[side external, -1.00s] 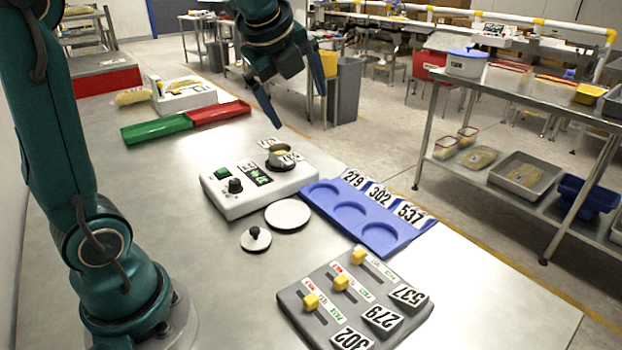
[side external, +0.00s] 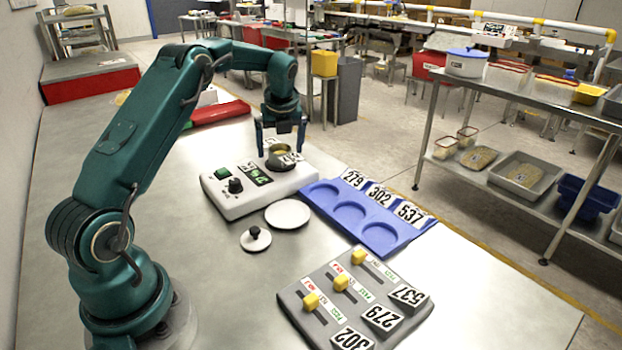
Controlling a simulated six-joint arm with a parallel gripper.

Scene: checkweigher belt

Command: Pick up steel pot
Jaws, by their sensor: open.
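The small steel pot (side external: 279,161) stands upright on the far right end of the white scale unit (side external: 236,198), with something yellow inside it and a number label on its side. My gripper (side external: 280,152) points down over the pot, with its fingers open, one on the left and one on the right of the rim. I cannot tell whether the fingers touch the pot. A lid with a black knob (side external: 256,239) lies on the table in front of the scale.
A white disc (side external: 287,214) lies beside the scale. A blue tray with three round recesses (side external: 350,211) and number cards is to the right. A grey slider panel (side external: 352,300) is nearer. A red tray (side external: 222,112) lies behind.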

